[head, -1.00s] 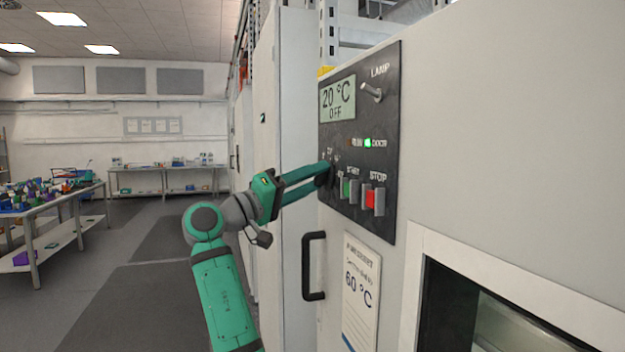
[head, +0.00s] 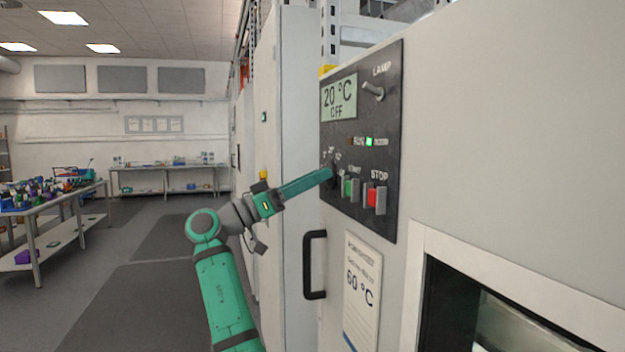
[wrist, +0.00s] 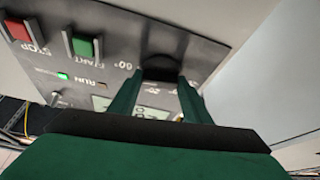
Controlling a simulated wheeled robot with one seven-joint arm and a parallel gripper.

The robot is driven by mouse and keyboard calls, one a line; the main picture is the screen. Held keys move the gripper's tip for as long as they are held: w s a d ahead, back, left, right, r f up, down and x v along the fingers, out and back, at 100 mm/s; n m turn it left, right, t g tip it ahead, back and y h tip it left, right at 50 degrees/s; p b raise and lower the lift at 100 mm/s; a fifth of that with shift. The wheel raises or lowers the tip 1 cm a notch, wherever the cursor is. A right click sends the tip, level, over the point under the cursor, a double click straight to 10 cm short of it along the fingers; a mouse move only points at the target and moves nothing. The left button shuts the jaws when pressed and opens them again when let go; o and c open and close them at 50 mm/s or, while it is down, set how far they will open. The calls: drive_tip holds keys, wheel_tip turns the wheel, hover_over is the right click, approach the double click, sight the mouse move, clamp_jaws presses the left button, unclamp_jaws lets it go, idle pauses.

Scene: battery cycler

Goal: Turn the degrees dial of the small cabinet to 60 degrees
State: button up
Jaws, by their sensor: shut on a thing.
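The small cabinet's dark control panel (head: 360,140) carries a display (head: 339,97) reading 20 °C and OFF. The degrees dial (wrist: 160,66) is a black knob low on the panel, left of the green START button. My gripper (head: 332,174) is shut on the dial, its green fingers (wrist: 158,100) on either side of the knob in the wrist view. In the head view the fingers largely cover the dial, so its pointer cannot be read. A "60°" mark shows beside the knob in the wrist view.
The green START button (head: 351,188) and red STOP button (head: 375,198) sit close right of the dial. The LAMP switch (head: 373,91) is above. A black door handle (head: 314,265) and a card reading 60 °C (head: 362,290) are below. A green DOOR light is lit.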

drive_tip(key=shift+d+f, duration=0.1)
drive_tip(key=shift+d, duration=0.05)
drive_tip(key=o, duration=1)
drive_tip(key=shift+o, duration=0.2)
drive_tip(key=v, duration=1.1)
